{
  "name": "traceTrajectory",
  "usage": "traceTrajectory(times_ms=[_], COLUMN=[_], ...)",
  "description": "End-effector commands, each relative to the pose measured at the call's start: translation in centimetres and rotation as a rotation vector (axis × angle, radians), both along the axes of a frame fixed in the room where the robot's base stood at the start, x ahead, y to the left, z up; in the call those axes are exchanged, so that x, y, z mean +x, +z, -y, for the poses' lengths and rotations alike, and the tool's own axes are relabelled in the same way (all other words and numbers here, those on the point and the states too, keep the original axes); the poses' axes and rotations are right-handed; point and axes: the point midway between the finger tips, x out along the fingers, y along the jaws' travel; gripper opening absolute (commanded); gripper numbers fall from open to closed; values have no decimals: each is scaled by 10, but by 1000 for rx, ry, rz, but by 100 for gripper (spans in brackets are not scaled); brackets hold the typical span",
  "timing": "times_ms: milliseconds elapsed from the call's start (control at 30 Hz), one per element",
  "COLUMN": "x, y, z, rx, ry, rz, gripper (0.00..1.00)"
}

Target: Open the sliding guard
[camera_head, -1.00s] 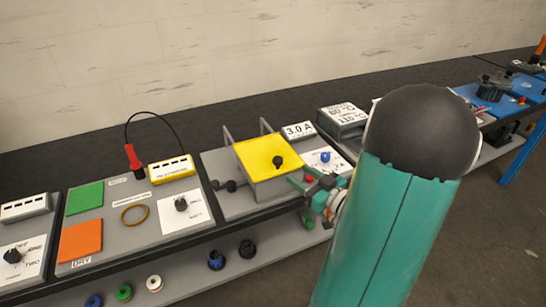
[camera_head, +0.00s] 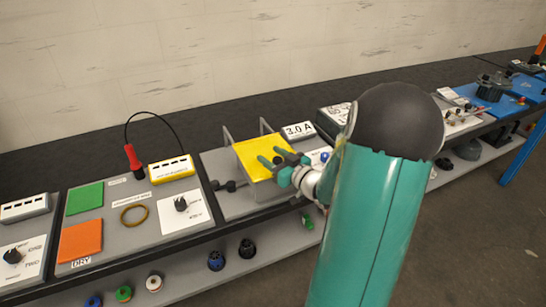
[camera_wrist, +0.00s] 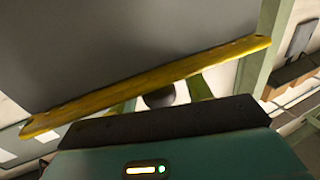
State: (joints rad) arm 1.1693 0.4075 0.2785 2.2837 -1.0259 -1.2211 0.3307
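The sliding guard (camera_head: 252,149) is a yellow-topped cover with grey sides, standing on a grey panel in the head view. A black knob on its top is mostly hidden by my gripper. My gripper (camera_head: 272,157) is over the right part of the yellow top, its two teal fingers apart, at the knob; I cannot tell whether they touch it. In the wrist view a yellow edge (camera_wrist: 150,88) runs slanting along a grey face, with a dark round thing (camera_wrist: 160,98) below it, partly hidden by a dark pad.
Two grey upright rails (camera_head: 229,135) stand behind the guard. A 3.0 A display (camera_head: 298,130) is right of it. A yellow box (camera_head: 171,169) and a red probe (camera_head: 133,158) are to the left. My arm hides much of the bench at right.

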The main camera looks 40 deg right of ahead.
Motion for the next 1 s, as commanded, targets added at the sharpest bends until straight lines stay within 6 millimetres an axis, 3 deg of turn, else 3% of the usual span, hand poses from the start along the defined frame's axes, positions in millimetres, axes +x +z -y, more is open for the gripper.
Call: traceTrajectory(times_ms=[33,200,267,433,700,967,1000], x=[0,0,0,3,37,38,38], y=[0,0,0,0,0,0,0], z=[0,0,0,1,11,12,12], rx=[0,0,0,-1,-1,0,0], ry=[0,0,0,1,1,-1,-1], rz=[0,0,0,0,1,1,1], gripper=[42,8,0,0,0,0,33])
